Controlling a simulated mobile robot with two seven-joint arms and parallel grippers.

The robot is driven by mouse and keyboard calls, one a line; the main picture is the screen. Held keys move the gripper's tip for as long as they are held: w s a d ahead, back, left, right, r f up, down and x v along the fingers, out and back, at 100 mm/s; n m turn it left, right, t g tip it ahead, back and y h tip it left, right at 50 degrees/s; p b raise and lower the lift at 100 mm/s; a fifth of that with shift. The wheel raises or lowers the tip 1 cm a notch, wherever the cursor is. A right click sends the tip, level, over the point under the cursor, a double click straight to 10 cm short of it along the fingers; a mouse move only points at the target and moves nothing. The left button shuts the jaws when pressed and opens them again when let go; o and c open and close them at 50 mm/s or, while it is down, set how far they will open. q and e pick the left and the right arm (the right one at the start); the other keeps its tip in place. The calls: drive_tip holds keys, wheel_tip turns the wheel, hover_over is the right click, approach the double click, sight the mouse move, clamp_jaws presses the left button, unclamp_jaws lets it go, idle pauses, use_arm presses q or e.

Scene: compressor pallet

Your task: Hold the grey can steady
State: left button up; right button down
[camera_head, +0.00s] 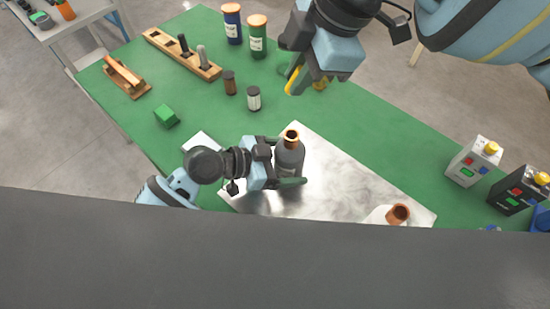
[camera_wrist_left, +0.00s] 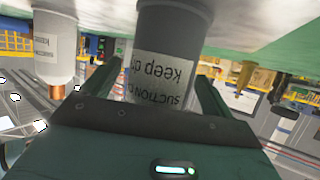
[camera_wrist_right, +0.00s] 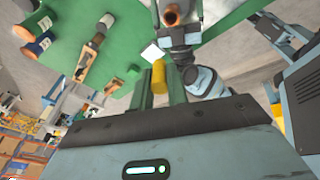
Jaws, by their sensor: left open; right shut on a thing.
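The grey can (camera_head: 289,158), with a copper-coloured neck, stands upright on the pale metal plate. In the left wrist view the can (camera_wrist_left: 170,30) appears upside down, its white label reading "SUCTION" and "keep". My left gripper (camera_head: 288,163) is open, its two fingers on either side of the can. Whether either finger touches it is unclear. My right gripper (camera_head: 308,84) is above the far part of the table, shut on a yellow cylindrical thing (camera_wrist_right: 159,76). Most of that thing is hidden between the fingers in the head view.
A white can with a copper neck (camera_head: 384,214) stands on the metal plate (camera_head: 340,170) to the right. Small bottles (camera_head: 254,98), a green block (camera_head: 166,115), a wooden rack (camera_head: 165,47) and boxes with yellow knobs (camera_head: 472,160) stand on the green table.

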use_arm(q)
drive_tip(key=shift+w+d+f, duration=0.15)
drive_tip(key=shift+d, duration=0.2)
drive_tip(key=c, duration=1.4)
